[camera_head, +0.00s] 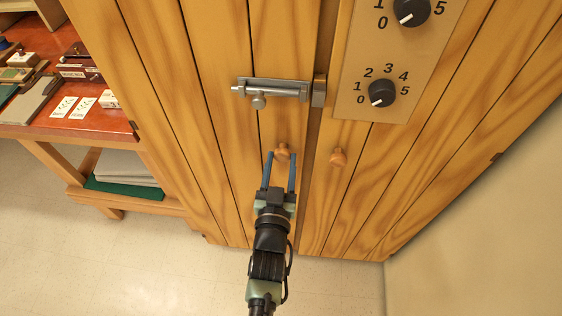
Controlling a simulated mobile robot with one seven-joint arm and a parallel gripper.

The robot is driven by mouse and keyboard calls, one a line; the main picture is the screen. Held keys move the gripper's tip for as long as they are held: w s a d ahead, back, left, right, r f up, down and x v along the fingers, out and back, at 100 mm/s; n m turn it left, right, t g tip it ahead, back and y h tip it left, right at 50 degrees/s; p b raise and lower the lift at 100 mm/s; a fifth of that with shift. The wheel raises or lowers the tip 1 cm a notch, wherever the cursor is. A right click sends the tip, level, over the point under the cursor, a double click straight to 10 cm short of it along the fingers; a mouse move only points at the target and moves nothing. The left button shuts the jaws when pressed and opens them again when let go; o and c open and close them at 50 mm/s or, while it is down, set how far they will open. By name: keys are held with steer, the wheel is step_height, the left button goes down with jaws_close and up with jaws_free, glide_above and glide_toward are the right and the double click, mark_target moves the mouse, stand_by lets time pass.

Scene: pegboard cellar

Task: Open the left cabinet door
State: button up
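The wooden plank cabinet has a left door (222,130) and a right door (355,190), both looking closed. The left door has a round wooden knob (282,151). My gripper (280,156) reaches up from below, its two blue fingers apart, one on either side of this knob. The fingers look open, with a gap at the knob's left; I cannot tell whether either touches it. A metal slide bolt (272,89) with a small handle sits above the knob. Its catch (319,91) is at the door seam; I cannot tell whether the rod enters it.
The right door has its own knob (338,157) and a panel (396,60) with numbered black dials. A red-topped workbench (90,125) with small items stands at the left. A wall (480,200) is at the right. The floor (130,260) below is clear.

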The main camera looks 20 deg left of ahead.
jaws_close()
stand_by(1.0)
